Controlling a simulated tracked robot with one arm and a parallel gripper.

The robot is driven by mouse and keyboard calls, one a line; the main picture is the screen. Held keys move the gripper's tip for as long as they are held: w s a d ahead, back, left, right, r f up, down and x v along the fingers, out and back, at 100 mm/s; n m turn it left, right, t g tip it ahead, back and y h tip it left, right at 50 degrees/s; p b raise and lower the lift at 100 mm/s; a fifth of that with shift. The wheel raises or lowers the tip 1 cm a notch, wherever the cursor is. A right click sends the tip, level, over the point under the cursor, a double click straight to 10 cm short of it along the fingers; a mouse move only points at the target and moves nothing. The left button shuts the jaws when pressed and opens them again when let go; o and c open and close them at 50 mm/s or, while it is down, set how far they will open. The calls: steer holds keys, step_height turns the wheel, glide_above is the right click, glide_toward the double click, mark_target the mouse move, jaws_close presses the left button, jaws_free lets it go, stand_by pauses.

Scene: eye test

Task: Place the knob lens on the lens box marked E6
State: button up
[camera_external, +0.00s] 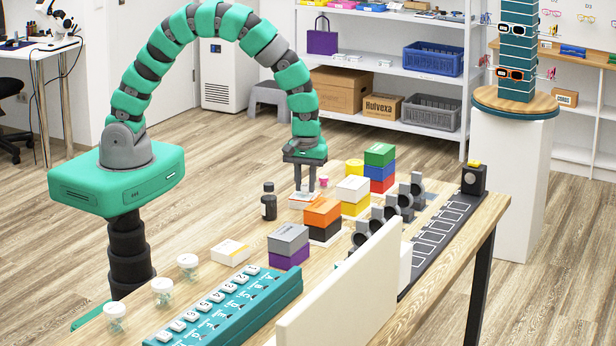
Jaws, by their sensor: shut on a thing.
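My gripper (305,186) points straight down over the table, its fingers close together. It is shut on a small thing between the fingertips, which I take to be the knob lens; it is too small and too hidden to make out. A small white box (301,203) lies on the table just under the fingertips; I cannot tell whether the held thing touches it. No E6 mark is readable on either box.
A dark bottle (269,206) stands left of my gripper. Stacked coloured boxes (322,212) stand right and in front. A teal lettered case (225,309), white-lidded jars (188,262), a row of grey ring-shaped things (391,205) and a cream panel (342,293) fill the near table.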

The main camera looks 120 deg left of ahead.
mark_target(306, 185)
steer(key=o, duration=1)
step_height(306, 185, up, 12)
steer(key=shift+r, duration=0.15)
steer(key=shift+w, duration=0.1)
